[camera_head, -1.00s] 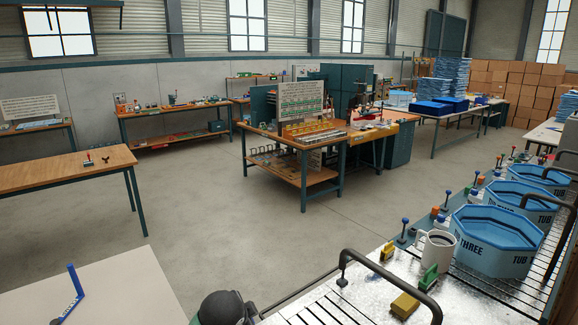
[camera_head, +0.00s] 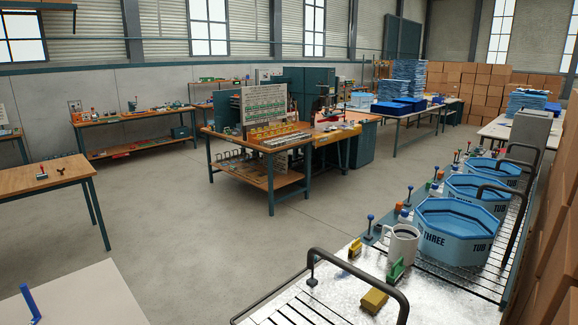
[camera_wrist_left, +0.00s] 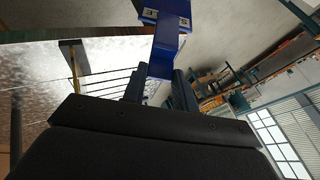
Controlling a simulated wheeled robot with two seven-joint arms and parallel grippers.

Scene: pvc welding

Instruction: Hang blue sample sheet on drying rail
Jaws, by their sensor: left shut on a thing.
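In the left wrist view my left gripper (camera_wrist_left: 160,85) is shut on a blue piece (camera_wrist_left: 164,48). The piece is narrow at the fingers and has a wider top with white labels and dark letters; I take it for the blue sample sheet. Its upper end runs out of the picture. My left gripper is not visible in the head view, and my right gripper is in neither view. In the head view a slim blue upright (camera_head: 30,305) stands at the lower left corner, partly cut off. I cannot clearly identify the drying rail.
A metal bench (camera_head: 335,297) at right carries a black bent tube (camera_head: 365,268), a white mug (camera_head: 401,245), a yellow block (camera_head: 374,300) and blue octagonal tubs (camera_head: 455,238). A pale tabletop (camera_head: 85,300) is at lower left. Open floor (camera_head: 190,240) lies between.

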